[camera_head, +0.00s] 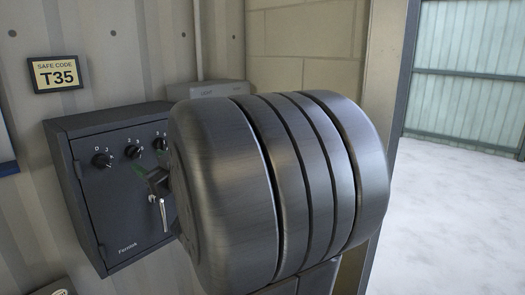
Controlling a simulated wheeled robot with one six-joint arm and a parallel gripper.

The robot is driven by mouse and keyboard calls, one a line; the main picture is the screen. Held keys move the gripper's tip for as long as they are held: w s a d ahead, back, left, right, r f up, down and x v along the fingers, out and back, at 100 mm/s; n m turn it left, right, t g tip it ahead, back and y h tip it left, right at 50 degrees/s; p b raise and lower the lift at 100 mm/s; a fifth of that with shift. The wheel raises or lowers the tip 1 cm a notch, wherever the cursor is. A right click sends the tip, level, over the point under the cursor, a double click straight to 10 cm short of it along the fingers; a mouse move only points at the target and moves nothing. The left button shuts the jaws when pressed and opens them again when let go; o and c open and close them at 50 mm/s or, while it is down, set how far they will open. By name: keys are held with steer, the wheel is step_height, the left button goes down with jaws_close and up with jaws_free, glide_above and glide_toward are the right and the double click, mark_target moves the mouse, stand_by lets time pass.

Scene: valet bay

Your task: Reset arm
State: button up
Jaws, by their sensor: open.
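My arm fills the middle of the view, with its large dark rounded links close to the camera. My gripper (151,168) shows only in part at the left edge of these links, as dark pieces with green tips. It is open, in front of the safe's door, and I see nothing between its tips. I cannot tell how far it is from the door. The rest of the gripper is hidden behind my arm.
A dark grey wall safe (88,215) has several black dials and a silver lever handle (162,214); my arm hides its right side. A sign (55,74) above reads "SAFE CODE T35". A grey box (215,89) is partly hidden. Open pale floor (455,220) lies right, beyond the doorway.

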mark_target(137, 154)
steer(key=r+v, duration=0.1)
steer(key=v, duration=0.6)
steer(key=x, duration=0.4)
steer(key=p+x, duration=0.1)
steer(key=x, duration=0.3)
steer(key=f+x, duration=0.1)
steer(key=x, duration=0.4)
steer(key=shift+a+p, duration=0.1)
steer(key=shift+p, duration=0.2)
steer(key=shift+w+a+n, duration=0.15)
steer(key=shift+n, duration=0.65)
steer(key=shift+r+n+g, duration=0.1)
steer(key=shift+n+g, duration=0.2)
steer(key=shift+n, duration=1.8)
steer(key=n, duration=0.3)
steer(key=shift+d+n+g+p, duration=0.2)
steer(key=shift+n+g+p, duration=0.1)
steer(key=shift+n, duration=0.1)
steer(key=b+v, duration=0.1)
steer(key=v, duration=1)
steer(key=shift+s+r, duration=0.15)
steer(key=shift+s, duration=0.15)
steer(key=shift+d, duration=0.1)
